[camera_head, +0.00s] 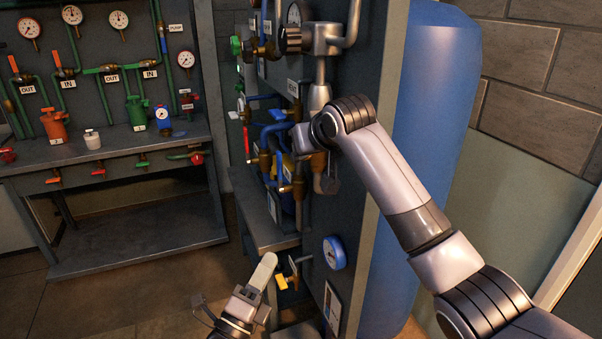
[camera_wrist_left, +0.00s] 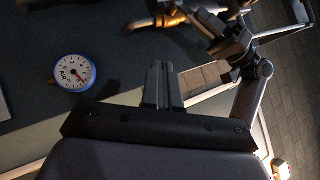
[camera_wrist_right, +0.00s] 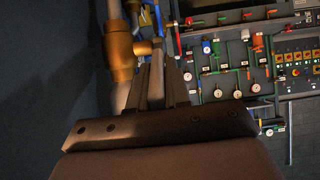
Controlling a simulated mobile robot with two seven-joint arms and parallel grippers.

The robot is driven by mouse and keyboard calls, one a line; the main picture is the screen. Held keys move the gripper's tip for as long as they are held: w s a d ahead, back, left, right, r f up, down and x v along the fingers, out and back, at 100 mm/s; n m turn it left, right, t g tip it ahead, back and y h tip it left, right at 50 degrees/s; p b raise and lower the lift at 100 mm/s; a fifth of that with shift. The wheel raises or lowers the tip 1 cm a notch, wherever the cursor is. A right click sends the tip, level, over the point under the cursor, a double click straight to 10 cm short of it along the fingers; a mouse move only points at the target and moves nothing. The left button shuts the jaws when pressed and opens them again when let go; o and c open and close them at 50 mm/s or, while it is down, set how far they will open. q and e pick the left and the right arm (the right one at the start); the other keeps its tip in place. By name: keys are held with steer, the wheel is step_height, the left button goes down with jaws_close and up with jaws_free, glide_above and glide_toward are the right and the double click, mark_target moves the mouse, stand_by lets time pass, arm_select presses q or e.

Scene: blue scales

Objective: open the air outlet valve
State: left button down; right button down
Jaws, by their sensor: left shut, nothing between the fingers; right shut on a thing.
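My left gripper (camera_head: 265,266) is shut and empty low in the head view. It points up, left of and near a yellow valve handle (camera_head: 282,283) on a brass fitting. A blue-rimmed gauge (camera_head: 334,252) sits right of that valve; the left wrist view shows it marked AIR (camera_wrist_left: 73,73). My right gripper (camera_wrist_right: 160,72) is shut on a pale, narrow handle-like part (camera_wrist_right: 157,68) beside a brass fitting (camera_wrist_right: 118,50). In the head view my right arm's wrist covers this grip. I cannot tell which valve is the air outlet.
A dark panel (camera_head: 364,215) with pipes and valves stands in the middle, with a blue tank (camera_head: 434,120) on its right. A grey bench (camera_head: 130,160) with gauges and valves is at the left. The floor (camera_head: 150,285) between bench and panel is clear.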

arm_select(q)
steer(key=w+d+r+m+h, duration=0.2)
steer(key=w+d+r+m, duration=0.1)
steer(key=r, duration=0.4)
steer(key=w+d+r+m+h, duration=0.2)
steer(key=w+d+r+m, duration=0.2)
steer(key=w+r, duration=0.3)
steer(key=shift+d+r+m+g+h, duration=0.25)
steer(key=shift+r+m+g+h, duration=0.15)
steer(key=shift+r, duration=0.05)
steer(key=shift+w, duration=0.1)
